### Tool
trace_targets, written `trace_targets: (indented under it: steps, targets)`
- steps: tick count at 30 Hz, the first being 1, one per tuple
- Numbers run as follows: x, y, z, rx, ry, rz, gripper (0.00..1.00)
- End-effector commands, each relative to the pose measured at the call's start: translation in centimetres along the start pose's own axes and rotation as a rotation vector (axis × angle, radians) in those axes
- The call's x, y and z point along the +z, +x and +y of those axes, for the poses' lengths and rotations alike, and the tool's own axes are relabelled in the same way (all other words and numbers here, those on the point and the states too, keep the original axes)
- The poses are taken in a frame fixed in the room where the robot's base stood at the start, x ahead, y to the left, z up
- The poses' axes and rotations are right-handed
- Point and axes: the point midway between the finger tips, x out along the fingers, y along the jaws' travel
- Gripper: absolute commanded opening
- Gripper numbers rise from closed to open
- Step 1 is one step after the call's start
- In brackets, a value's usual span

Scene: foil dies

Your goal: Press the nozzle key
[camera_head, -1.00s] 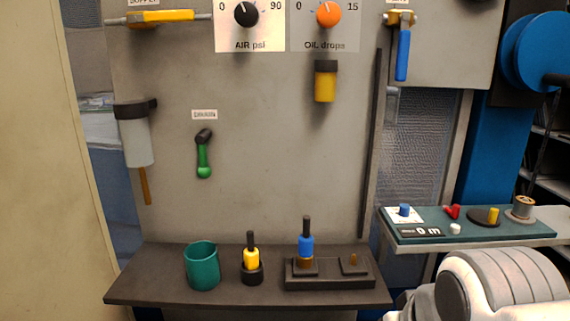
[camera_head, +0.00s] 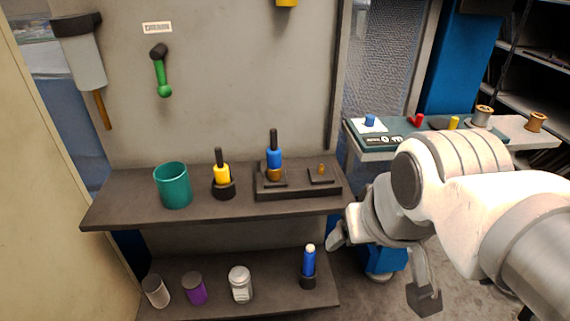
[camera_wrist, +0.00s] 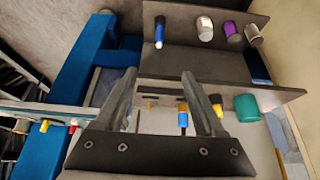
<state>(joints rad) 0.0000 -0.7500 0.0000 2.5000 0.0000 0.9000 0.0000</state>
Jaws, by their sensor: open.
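No label in view reads "nozzle", so I cannot tell for certain which part is the nozzle key. The teal console (camera_head: 362,141) at the right carries a blue button (camera_head: 370,121) on a white plate, a red lever-like piece (camera_head: 417,120) and a yellow peg (camera_head: 454,123). The red and yellow pieces seem to show at the left of the wrist view (camera_wrist: 72,130). My gripper (camera_head: 380,268) is open and empty, low in front of the console and right of the shelves. Its two fingers (camera_wrist: 160,85) stand apart in the wrist view.
The upper shelf (camera_head: 130,203) holds a teal cup (camera_head: 173,186), a yellow-collared tool (camera_head: 221,175) and a blue-collared tool (camera_head: 274,160) in a dark block. Several containers and a blue bottle (camera_head: 309,262) stand on the lower shelf. Spools (camera_head: 537,122) stand right of the console.

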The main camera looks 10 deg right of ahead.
Motion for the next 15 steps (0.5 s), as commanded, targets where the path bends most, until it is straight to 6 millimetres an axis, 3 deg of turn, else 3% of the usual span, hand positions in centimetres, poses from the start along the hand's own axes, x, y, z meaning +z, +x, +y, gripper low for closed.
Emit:
trace_targets:
  steps: [2, 11, 15]
  targets:
    - [0.00, 0.00, 0.00, 0.000, 0.000, 0.000, 0.55]
    - [0.00, 0.00, 0.00, 0.000, 0.000, 0.000, 0.01]
    - [0.00, 0.00, 0.00, 0.000, 0.000, 0.000, 0.00]
